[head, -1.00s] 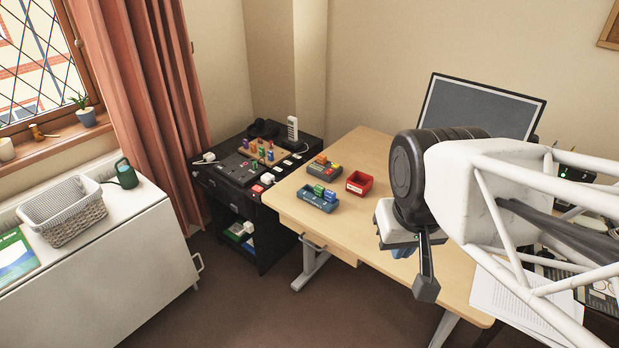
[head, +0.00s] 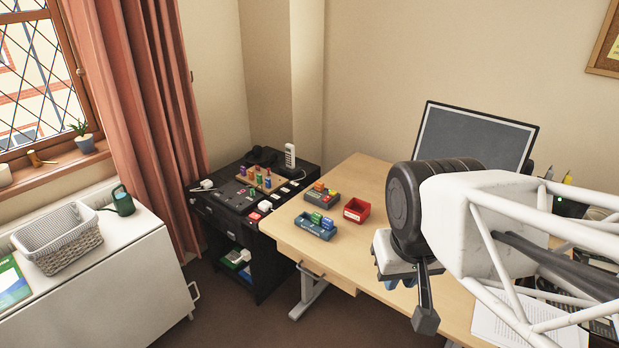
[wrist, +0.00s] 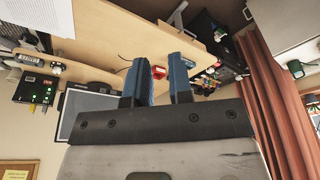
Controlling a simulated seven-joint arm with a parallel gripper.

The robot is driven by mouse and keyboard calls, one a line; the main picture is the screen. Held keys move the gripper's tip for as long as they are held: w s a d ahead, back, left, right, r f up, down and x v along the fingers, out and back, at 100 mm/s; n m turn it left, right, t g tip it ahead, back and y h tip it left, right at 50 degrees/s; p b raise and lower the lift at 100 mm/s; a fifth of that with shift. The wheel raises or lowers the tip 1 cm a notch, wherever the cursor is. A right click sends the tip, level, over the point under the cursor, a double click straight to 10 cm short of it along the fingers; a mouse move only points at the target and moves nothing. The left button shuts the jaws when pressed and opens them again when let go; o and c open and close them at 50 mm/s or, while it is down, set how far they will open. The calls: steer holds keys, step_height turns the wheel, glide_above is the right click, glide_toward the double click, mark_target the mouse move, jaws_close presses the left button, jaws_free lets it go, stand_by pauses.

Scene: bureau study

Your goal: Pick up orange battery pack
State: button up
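A small orange block (head: 318,186), which looks like the orange battery pack, sits at the back of a dark grey tray (head: 321,200) on the wooden desk. The tray also holds yellow, red and green pieces. It is too small to make out detail. My gripper (wrist: 162,78) shows two blue fingers with an empty gap between them in the wrist view, so it is open. In the head view my arm is at the right, over the desk, well to the right of the tray and apart from it.
A monitor (head: 476,135) stands behind my arm. A black cabinet (head: 207,212) with colored pegs adjoins the desk's left.

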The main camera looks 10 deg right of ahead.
steer(key=o, duration=0.6)
steer(key=shift+w+r, duration=0.1)
